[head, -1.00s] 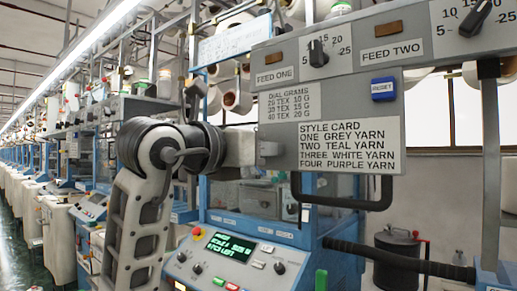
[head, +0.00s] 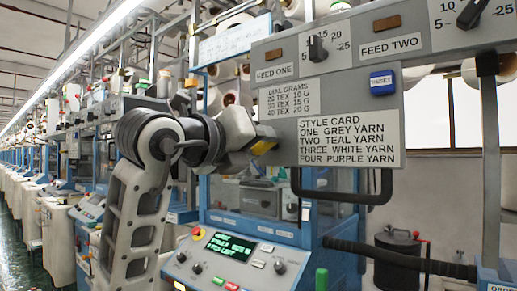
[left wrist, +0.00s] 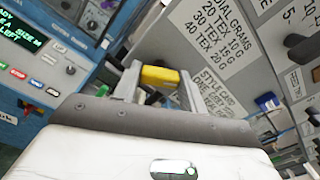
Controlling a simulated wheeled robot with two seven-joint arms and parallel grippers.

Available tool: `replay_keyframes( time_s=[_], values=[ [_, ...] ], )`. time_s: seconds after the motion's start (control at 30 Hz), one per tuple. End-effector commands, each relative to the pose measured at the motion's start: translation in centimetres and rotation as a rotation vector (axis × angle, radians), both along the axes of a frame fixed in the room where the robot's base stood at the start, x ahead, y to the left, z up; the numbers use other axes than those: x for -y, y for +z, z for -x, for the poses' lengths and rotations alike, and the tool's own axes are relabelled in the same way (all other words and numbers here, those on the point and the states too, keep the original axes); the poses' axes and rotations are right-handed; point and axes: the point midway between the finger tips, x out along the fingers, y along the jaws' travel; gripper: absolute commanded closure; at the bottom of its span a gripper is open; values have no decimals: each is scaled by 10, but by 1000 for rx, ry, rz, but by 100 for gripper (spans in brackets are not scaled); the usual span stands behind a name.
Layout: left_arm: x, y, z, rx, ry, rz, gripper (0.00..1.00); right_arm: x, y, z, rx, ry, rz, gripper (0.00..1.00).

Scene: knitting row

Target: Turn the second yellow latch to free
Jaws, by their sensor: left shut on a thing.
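A yellow latch (head: 263,147) shows at the left edge of the grey feed panel (head: 285,157), beside the style card. My left gripper (head: 250,143) is shut on it and sits tilted at the panel's edge. In the left wrist view the yellow latch (left wrist: 160,75) lies between the two grey fingers (left wrist: 158,82). The fingers hide part of it. I cannot tell from these views which latch in the row it is. My right gripper is not in view.
A control console (head: 240,255) stands lower down. A dark padded rail (head: 400,260) runs at the lower right.

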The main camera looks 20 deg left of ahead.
Motion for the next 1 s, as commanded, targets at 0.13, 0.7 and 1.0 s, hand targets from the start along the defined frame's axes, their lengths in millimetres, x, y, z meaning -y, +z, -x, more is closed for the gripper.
replay_keyframes(
  time_s=[0.13, 0.7, 1.0],
  values=[
    [-1, -1, 0, -46, 1, 132, 81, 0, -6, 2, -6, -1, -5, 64],
    [-1, -2, 0, -230, 2, 638, 81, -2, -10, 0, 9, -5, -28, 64],
    [-1, -2, 0, -309, 2, 854, 81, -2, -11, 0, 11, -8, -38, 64]
  ],
)
